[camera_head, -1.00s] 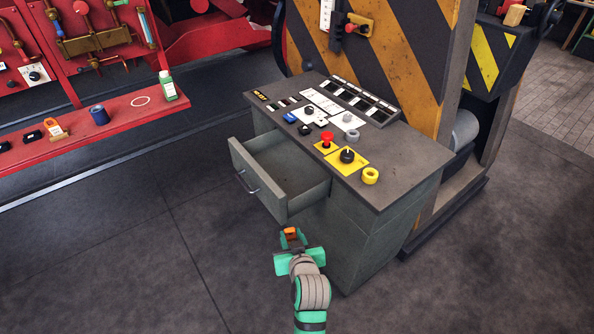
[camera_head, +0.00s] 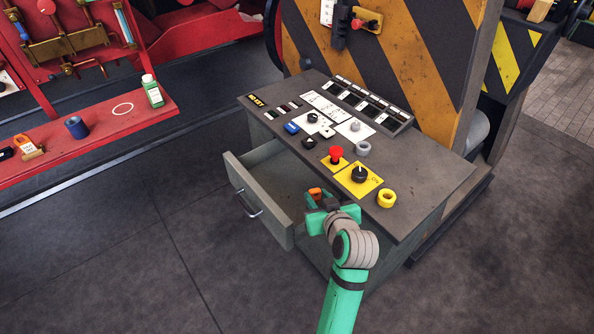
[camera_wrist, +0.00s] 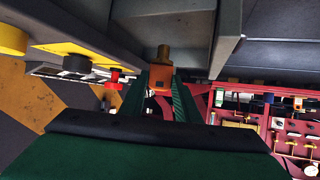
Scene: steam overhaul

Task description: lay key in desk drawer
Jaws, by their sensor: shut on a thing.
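My gripper (camera_head: 316,198) is shut on the key, whose orange part (camera_head: 315,194) shows between the fingertips. In the wrist view the orange key (camera_wrist: 161,75) sits between the green fingers, with a brass-coloured end pointing away; the rest of it is hidden. The desk drawer (camera_head: 252,209) is pulled open, and its grey interior looks empty where visible. My gripper is at the drawer's right side, close to the desk's front edge. From the head view I cannot tell whether the key is over the drawer's inside. A grey panel (camera_wrist: 229,38) is close beside the key in the wrist view.
The desk top (camera_head: 425,195) overhangs just right of my gripper. It carries a red button (camera_head: 336,154), a black knob (camera_head: 359,174) and a yellow ring (camera_head: 387,198). A red bench (camera_head: 100,128) stands at left. The floor before the drawer is clear.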

